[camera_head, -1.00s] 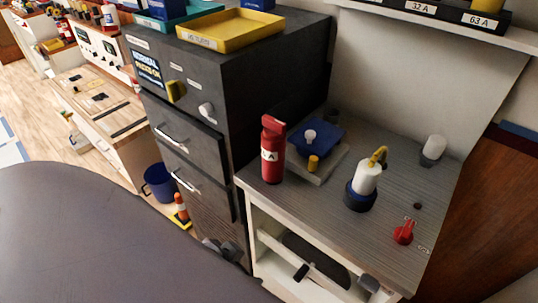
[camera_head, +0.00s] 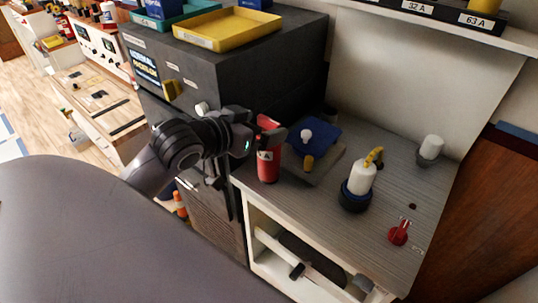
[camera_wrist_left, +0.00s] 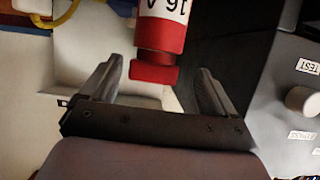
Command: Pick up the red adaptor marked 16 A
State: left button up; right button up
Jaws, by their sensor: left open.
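The red adaptor marked 16 A (camera_head: 267,168) stands upright near the left edge of the grey counter (camera_head: 400,190). It has a white label band. In the left wrist view the adaptor (camera_wrist_left: 162,35) appears upside down, its narrower red end reaching between the fingers. My left gripper (camera_head: 268,138) is open at the adaptor's upper part, coming from the left. In the left wrist view the left gripper (camera_wrist_left: 160,78) has a finger on each side of the adaptor, with gaps visible. My right gripper is out of view.
Close behind the adaptor is a blue item (camera_head: 316,140) on a grey plate. A white and dark-blue plug with a yellow hook (camera_head: 360,180) and a red knob-like part (camera_head: 399,232) stand farther right. A dark cabinet (camera_head: 270,75) rises behind left.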

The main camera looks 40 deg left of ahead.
pick_arm(q)
jog(key=shift+d+f+x, duration=0.15)
jog(key=shift+x, duration=1.05)
jog(key=shift+d+f+x, duration=0.1)
jog(key=shift+d+x, duration=0.1)
jog(key=shift+x, duration=0.95)
jog(key=shift+s, duration=0.15)
jog(key=c, duration=1.5)
grip_shut()
jog(key=shift+r, duration=0.1)
